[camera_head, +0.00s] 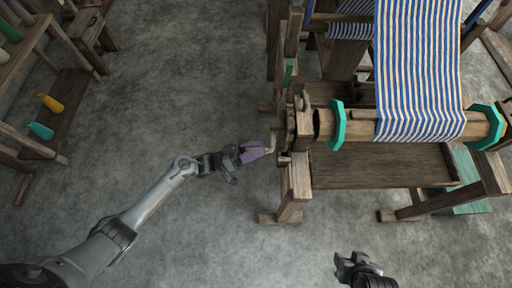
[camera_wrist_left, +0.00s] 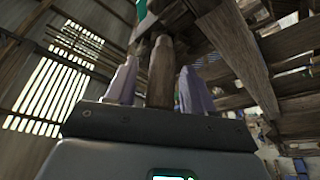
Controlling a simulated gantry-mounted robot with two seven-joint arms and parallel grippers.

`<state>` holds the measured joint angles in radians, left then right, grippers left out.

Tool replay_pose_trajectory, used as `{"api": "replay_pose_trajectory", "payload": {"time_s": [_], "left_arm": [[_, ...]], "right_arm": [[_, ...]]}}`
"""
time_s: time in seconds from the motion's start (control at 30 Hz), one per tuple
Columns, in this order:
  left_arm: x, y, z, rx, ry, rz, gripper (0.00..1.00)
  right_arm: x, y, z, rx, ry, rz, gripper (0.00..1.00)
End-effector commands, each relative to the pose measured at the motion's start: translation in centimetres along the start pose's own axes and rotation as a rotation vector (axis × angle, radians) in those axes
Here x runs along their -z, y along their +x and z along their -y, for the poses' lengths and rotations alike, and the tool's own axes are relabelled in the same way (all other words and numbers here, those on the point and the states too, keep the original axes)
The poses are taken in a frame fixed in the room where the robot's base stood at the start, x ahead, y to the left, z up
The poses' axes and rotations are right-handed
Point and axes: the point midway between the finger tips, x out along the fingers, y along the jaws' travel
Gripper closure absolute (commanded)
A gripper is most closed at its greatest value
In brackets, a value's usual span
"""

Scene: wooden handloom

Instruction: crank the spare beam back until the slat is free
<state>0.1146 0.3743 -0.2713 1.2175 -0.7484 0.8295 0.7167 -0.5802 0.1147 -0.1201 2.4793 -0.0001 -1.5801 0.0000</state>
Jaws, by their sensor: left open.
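The beam (camera_head: 360,126) is a wooden roller with teal end flanges (camera_head: 337,125) at the front of the loom. Blue-and-white striped cloth (camera_head: 418,75) hangs over it. A small wooden crank handle (camera_head: 274,139) sticks out at the loom's left side. My left gripper (camera_head: 262,149), with purple fingers, is at this handle. In the left wrist view, the handle (camera_wrist_left: 161,72) stands between the two spread fingers, with gaps visible beside it. My right gripper (camera_head: 352,264) is low in the head view, away from the loom. I cannot pick out the slat.
The loom's wooden post (camera_head: 297,180) and foot (camera_head: 280,217) stand close to my left gripper. A shelf (camera_head: 60,105) with a yellow bottle (camera_head: 51,103) and a teal bottle (camera_head: 41,131) is at far left. Grey floor between shelf and loom is clear.

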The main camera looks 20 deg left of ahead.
Motion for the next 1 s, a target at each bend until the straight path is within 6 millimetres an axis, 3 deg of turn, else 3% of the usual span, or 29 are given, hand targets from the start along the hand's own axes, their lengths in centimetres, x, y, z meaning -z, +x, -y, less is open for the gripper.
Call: {"api": "replay_pose_trajectory", "payload": {"time_s": [0.6,1.0], "left_arm": [[0.0,-9.1,0.0,0.002,0.000,0.002,0.47],[0.0,-10.3,0.0,0.000,0.000,-0.001,0.47]], "right_arm": [[0.0,-0.2,-0.2,-0.007,-0.009,0.001,0.57],[0.1,-0.2,0.0,-0.001,-0.001,-0.001,0.57]]}}
